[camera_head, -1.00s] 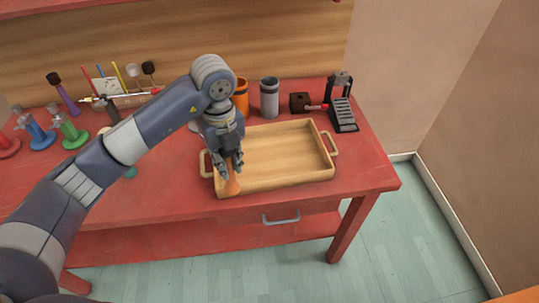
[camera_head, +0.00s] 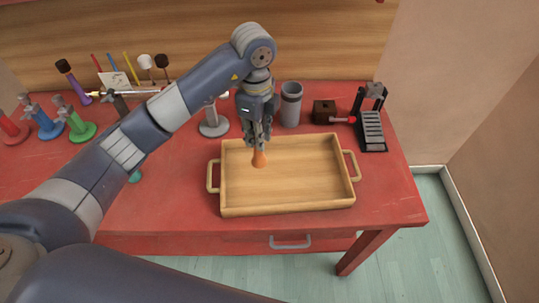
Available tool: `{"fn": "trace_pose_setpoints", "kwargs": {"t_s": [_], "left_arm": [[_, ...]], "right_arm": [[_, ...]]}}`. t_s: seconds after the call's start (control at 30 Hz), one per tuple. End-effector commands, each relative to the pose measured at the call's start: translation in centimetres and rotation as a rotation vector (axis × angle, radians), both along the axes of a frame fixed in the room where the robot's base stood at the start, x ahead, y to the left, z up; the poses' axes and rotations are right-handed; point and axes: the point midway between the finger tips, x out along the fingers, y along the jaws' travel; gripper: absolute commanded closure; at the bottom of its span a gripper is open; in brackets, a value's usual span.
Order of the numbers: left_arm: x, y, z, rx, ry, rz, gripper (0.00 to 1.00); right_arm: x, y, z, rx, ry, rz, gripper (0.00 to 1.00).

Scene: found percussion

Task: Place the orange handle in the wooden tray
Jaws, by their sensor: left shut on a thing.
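The orange handle (camera_head: 259,158) is held upright in my left gripper (camera_head: 258,143), over the left-back part of the wooden tray (camera_head: 290,210). The gripper is shut on its upper part, and only the lower part shows below the fingers. I cannot tell whether the handle's lower end touches the tray floor. The tray lies on the red table and its visible floor is otherwise empty. My right gripper is not in view.
Behind the tray stand a grey cylinder (camera_head: 291,104), a dark wooden block (camera_head: 324,111) and a black stand (camera_head: 371,125). A grey-based stand (camera_head: 213,122) is left of the gripper. Coloured clamps and mallets fill the table's left. The table's front right is clear.

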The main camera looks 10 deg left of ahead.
Motion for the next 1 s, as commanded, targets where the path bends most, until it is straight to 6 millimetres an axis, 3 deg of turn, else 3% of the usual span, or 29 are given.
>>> {"fn": "trace_pose_setpoints", "kwargs": {"t_s": [0.1, 0.27, 0.37, 0.63, 0.9, 0.93, 1.0], "left_arm": [[-0.1, 0.0, -2.2, 0.0, 0.003, 0.001, 1.0], [0.0, 0.0, -3.5, 0.0, -0.001, 0.0, 1.0], [0.0, 0.0, -4.4, 0.0, 0.002, 0.0, 1.0], [0.0, 0.0, -7.3, 0.001, -0.001, -0.001, 1.0], [0.0, 0.0, -7.6, 0.001, -0.001, -0.001, 1.0], [0.0, 0.0, -7.6, 0.001, -0.001, -0.001, 0.79], [0.0, 0.0, -7.5, 0.001, -0.001, -0.001, 0.63]], "right_arm": [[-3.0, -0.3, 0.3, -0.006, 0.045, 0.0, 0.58], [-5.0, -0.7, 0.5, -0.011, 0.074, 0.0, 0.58], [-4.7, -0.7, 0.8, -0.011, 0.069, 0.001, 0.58], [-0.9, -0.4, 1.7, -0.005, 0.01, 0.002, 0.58], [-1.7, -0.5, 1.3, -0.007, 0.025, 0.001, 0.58], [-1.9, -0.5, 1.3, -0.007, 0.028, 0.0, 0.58], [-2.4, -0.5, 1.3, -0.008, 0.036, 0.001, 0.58]]}}
